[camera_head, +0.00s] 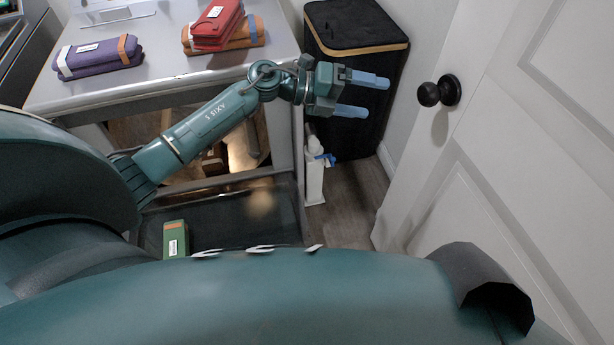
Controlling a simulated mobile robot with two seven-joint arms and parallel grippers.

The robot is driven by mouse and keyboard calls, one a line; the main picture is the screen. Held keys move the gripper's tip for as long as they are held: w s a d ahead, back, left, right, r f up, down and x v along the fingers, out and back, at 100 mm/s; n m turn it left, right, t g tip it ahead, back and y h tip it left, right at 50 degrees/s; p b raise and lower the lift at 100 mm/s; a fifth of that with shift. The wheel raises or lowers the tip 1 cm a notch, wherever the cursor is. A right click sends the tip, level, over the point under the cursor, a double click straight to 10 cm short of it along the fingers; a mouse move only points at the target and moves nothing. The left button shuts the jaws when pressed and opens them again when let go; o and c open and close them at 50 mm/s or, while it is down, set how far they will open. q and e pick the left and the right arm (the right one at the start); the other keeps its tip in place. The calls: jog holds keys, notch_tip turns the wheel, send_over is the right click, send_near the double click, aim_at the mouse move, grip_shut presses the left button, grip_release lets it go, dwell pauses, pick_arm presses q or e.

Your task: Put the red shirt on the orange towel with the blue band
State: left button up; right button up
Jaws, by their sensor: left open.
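The red shirt (214,22), a folded red bundle with a white label, lies on top of the orange towel (243,36). The towel has a blue band near its right end, and both rest on the grey-white table-like surface at the upper left. The shirt hides part of the towel. My left gripper (366,96) is open and empty, to the right of and apart from the shirt and towel. Its blue fingertips point right, in front of the black hamper. My right gripper is not in view.
A folded purple bundle with an orange band (98,58) lies left of the towel. A green bundle (175,239) is lower down in a dark tray. A black hamper (357,28), a white bottle (315,180) and a white door with a black knob (440,91) stand at right.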

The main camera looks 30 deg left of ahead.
pick_arm(q)
jog(key=s+f+n+t+y, duration=0.2)
jog(key=s+f+n+y, duration=0.3)
jog(key=s+f+n, duration=0.4)
jog(key=s+f+n+t+y, duration=0.2)
jog(key=s+f+n+y, duration=0.3)
jog(key=s+f+n, duration=0.4)
jog(key=s+n, duration=0.6)
jog(key=n, duration=0.6)
jog(key=shift+s+n, duration=0.3)
jog(key=shift+s, duration=0.1)
